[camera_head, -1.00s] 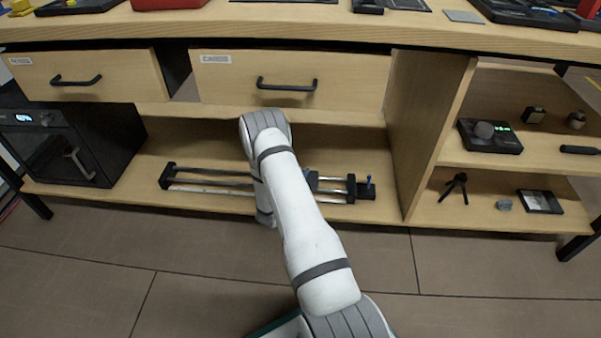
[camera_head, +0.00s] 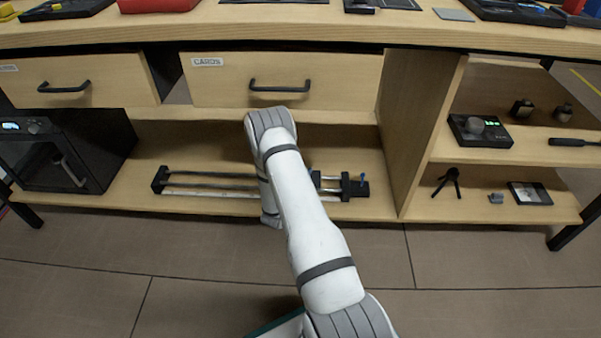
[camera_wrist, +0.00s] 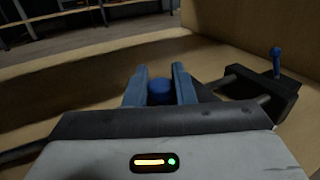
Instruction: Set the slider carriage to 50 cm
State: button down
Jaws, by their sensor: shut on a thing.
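The slider is a pair of rails (camera_head: 215,183) between black end blocks, lying on the low shelf under the drawers. Its right end block (camera_head: 354,187) has a small blue knob, which also shows in the wrist view (camera_wrist: 276,60). In the wrist view my gripper (camera_wrist: 161,80) has its two blue-grey fingers around a round blue knob (camera_wrist: 160,91), which appears to be on the carriage. In the head view my arm covers the middle of the rails and hides my gripper and most of the carriage. No scale marks can be read.
A black oven-like box (camera_head: 75,160) stands left of the slider. A wooden divider (camera_head: 398,125) stands to the right, with small gear on shelves beyond. Drawers (camera_head: 285,80) are above the shelf. The floor in front is clear.

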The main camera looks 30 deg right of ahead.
jog(key=c, duration=1.3)
grip_release()
jog(key=shift+w+a, duration=0.1)
jog(key=shift+a, duration=0.05)
jog(key=shift+o, duration=0.2)
jog(key=p+v, duration=0.2)
jog(key=v, duration=0.5)
jog(key=shift+a+p, duration=0.1)
jog(key=shift+p, duration=0.3)
jog(key=shift+s+a, duration=0.2)
jog(key=shift+s, duration=0.1)
jog(key=shift+s, duration=0.1)
